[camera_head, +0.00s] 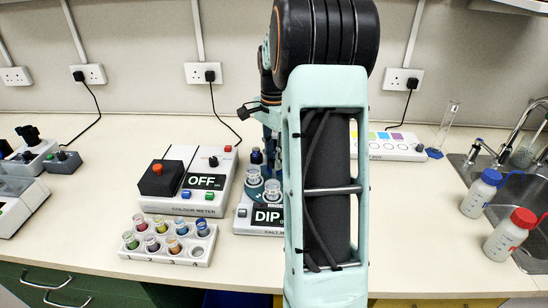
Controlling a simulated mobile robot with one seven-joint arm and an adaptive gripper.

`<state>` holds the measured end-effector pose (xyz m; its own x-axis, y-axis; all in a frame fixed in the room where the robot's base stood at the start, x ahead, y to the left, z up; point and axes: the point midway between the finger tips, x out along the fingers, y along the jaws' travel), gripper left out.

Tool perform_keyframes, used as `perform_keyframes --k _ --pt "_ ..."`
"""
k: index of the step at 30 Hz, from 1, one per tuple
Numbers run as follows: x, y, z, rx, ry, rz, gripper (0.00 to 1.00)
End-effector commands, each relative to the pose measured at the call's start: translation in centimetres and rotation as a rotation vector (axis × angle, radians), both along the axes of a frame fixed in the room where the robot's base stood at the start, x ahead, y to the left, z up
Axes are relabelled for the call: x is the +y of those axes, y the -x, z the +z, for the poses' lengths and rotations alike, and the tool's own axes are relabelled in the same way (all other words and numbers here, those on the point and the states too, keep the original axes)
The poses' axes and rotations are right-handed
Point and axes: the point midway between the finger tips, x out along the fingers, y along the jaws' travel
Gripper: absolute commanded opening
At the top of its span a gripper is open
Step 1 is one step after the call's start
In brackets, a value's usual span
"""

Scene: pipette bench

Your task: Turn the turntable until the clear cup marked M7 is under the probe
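The salt meter (243,226) stands on the bench in the middle, with a display reading DIP. Its turntable (255,194) is partly covered by my arm. Two clear cups show on it, one at the left (253,176) and one nearer the front (272,188). A dark-capped vessel (257,157) shows behind them. I cannot read a mark M7 on any cup. The probe and the right side of the turntable are hidden behind my arm. My wrist parts show just above the meter, but my gripper's fingertips cannot be made out.
The colour meter (179,209), reading OFF, stands close on the left. A white rack (134,255) of coloured vials is in front of it. A white box with coloured patches (405,150) stands behind right. Wash bottles (481,192) and a sink (466,172) are at right.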

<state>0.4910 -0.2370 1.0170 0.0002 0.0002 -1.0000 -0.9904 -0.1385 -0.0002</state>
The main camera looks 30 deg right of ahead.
Motion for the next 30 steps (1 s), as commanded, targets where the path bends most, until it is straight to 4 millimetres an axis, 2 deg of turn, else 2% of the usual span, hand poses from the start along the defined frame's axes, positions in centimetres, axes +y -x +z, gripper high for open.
perform_keyframes --k 1,3,17,30 --pt "-0.01 0.01 0.01 0.000 0.000 0.000 0.06" --pt "-0.01 0.01 0.02 0.000 0.000 0.000 0.00" --pt "-0.01 0.02 0.05 0.000 0.000 -0.014 0.00" --pt "-0.03 -0.01 0.11 0.001 0.002 -0.166 0.00"
